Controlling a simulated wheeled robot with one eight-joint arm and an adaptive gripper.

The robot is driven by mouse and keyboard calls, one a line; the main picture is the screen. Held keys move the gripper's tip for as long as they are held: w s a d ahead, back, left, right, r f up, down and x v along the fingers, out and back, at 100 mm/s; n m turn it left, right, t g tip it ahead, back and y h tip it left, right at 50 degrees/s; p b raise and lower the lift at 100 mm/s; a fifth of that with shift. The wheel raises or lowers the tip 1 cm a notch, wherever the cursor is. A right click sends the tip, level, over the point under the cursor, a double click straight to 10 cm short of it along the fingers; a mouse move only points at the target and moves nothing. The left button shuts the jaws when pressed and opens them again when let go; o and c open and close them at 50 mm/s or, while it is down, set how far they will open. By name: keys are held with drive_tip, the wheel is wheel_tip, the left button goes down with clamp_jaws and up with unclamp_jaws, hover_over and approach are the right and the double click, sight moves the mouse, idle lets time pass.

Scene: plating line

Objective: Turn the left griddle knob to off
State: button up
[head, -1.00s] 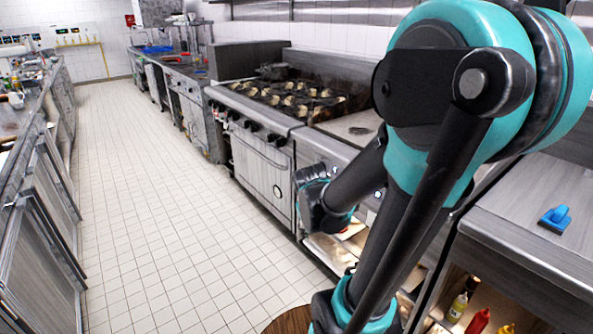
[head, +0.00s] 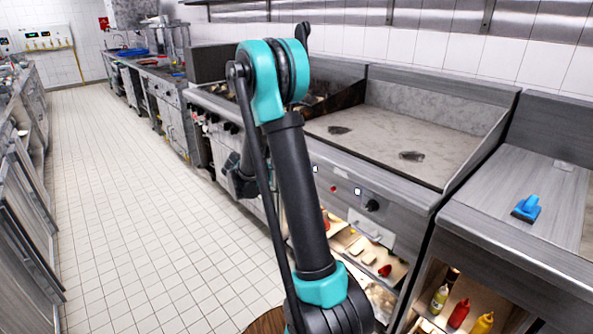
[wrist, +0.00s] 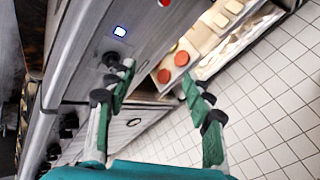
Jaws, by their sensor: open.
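The griddle (head: 385,140) stands at centre right in the head view, with a flat steel plate and a front panel. Its right knob (head: 371,206) is dark and shows beside a small lit indicator. The left knob is hidden behind my arm there. In the wrist view a dark knob (wrist: 110,60), apparently the left one, sits on the steel panel near a lit blue-white indicator (wrist: 121,31). My gripper (wrist: 157,79) is open and empty. Its left fingertip appears close to the knob; whether they touch I cannot tell. The knob's pointer direction is too small to read.
A lit shelf with food (head: 370,258) is under the griddle panel. A counter with a blue scraper (head: 526,208) and sauce bottles (head: 459,312) below is at the right. The burner range is left of the griddle. The tiled floor (head: 140,220) is clear.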

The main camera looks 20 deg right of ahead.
drive_tip(key=w+a+f+n+t+h, duration=0.1)
drive_tip(key=w+f+n+h, duration=0.25)
drive_tip(key=w, duration=0.35)
drive_tip(key=w+a+f+n+t+h, duration=0.1)
drive_tip(key=w+a+f+n+h, duration=0.2)
drive_tip(key=w, duration=0.4)
drive_tip(key=x, duration=1.8)
drive_tip(key=shift+s+d+f, duration=0.25)
drive_tip(key=shift+d+f, duration=0.1)
drive_tip(key=shift+h, duration=0.25)
drive_tip(key=shift+m, duration=0.25)
drive_tip(key=c, duration=1.1)
